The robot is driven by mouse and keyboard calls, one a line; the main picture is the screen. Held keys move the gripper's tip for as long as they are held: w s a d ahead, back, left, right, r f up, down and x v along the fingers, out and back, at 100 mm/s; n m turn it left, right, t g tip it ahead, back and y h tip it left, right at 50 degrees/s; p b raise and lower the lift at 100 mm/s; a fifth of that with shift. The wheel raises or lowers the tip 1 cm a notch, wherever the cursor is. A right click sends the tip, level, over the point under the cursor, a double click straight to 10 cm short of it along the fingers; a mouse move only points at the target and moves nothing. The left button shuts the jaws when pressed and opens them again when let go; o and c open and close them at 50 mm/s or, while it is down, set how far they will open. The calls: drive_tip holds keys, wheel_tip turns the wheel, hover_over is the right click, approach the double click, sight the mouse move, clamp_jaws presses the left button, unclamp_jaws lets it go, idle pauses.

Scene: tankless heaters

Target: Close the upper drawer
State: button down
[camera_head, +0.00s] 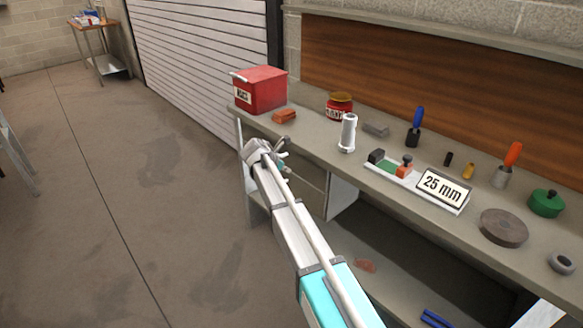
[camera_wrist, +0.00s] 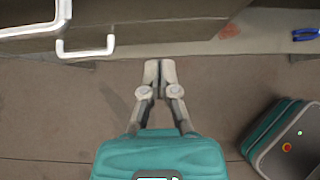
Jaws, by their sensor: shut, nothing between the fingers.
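The drawer unit sits under the left part of the workbench, and my arm hides much of it in the head view. Its grey drawer fronts (camera_head: 312,172) show just right of my arm. In the wrist view, a drawer with a large pale handle (camera_wrist: 32,30), apparently the upper one, fills the upper left corner. A second handle (camera_wrist: 86,50) shows beside it. How far the upper drawer stands out is unclear. My gripper (camera_wrist: 159,64) is shut and empty, to the right of both handles, with no contact visible. It also shows in the head view (camera_head: 280,150) near the bench front.
The workbench top holds a red box (camera_head: 260,90), a white cylinder (camera_head: 348,133), a 25 mm sign (camera_head: 443,187) and several tools. A lower shelf (camera_head: 395,265) carries small items. The floor (camera_head: 150,180) left of the bench is clear.

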drive_tip(key=shift+p+v, duration=1.15)
drive_tip(key=shift+v, duration=0.95)
drive_tip(key=s+d+f+m+g+y, duration=0.1)
drive_tip(key=s+d+f+m+g, duration=0.1)
drive_tip(key=s+d+m, duration=0.6)
drive_tip(key=s+d+f+m+g+y, duration=0.2)
drive_tip(key=s+d+m, duration=0.4)
drive_tip(key=s+d, duration=0.25)
drive_tip(key=s+d+m+g+y+p, duration=0.1)
drive_tip(key=s+d+m+y, duration=0.1)
drive_tip(key=s+d+m, duration=0.35)
drive_tip(key=s+d+m+g+y, duration=0.1)
drive_tip(key=s+d+m, duration=0.2)
drive_tip(key=s+m, duration=0.6)
wheel_tip(320, 180, up, 13)
drive_tip(key=s+n+p, duration=0.1)
drive_tip(key=s+p, duration=0.1)
drive_tip(key=p, duration=1.1)
drive_tip(key=shift+a+n+p, duration=0.25)
drive_tip(key=shift+n+p, duration=0.1)
drive_tip(key=shift+r, duration=0.1)
